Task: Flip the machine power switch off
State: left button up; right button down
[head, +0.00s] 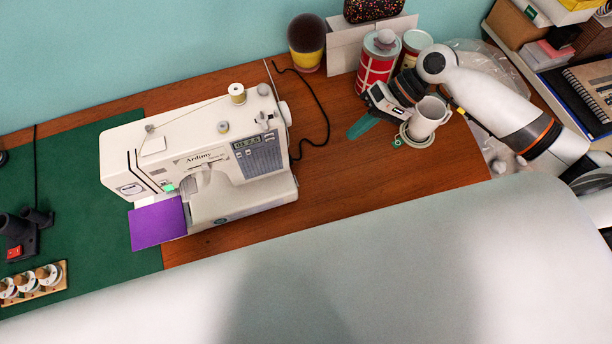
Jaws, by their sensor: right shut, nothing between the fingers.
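A white sewing machine (215,150) stands on the wooden table, with a small display and buttons on its front and a round handwheel (285,113) at its right end. No power switch can be made out on the machine. My right gripper (372,103) is shut and empty, to the right of the machine and clear of it. It is over the back right of the table, beside a white mug (428,118) and a red-and-white tin (376,64). Whether it touches them I cannot tell. My left gripper is not in view.
A purple cloth (158,222) lies at the machine's left. A black device with a red switch (14,252) and a spool rack (33,281) are at far left. A black cable (325,115) runs behind the machine. Bare wood (340,170) lies between machine and mug.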

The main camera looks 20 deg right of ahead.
aim_at(296, 181)
pick_arm(q)
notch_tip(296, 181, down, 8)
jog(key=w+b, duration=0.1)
jog(key=b, duration=0.5)
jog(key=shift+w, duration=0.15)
pick_arm(e)
notch_tip(296, 181, down, 8)
jog(key=shift+w, duration=0.25)
jog(key=p+x, duration=0.1)
jog(key=x, duration=0.8)
jog(key=shift+s+a+f, duration=0.1)
jog(key=shift+a+f, duration=0.05)
jog(key=shift+a, duration=0.15)
jog(key=a, duration=0.2)
jog(key=a+f+p, duration=0.1)
jog(key=a, duration=0.1)
jog(key=shift+s, duration=0.1)
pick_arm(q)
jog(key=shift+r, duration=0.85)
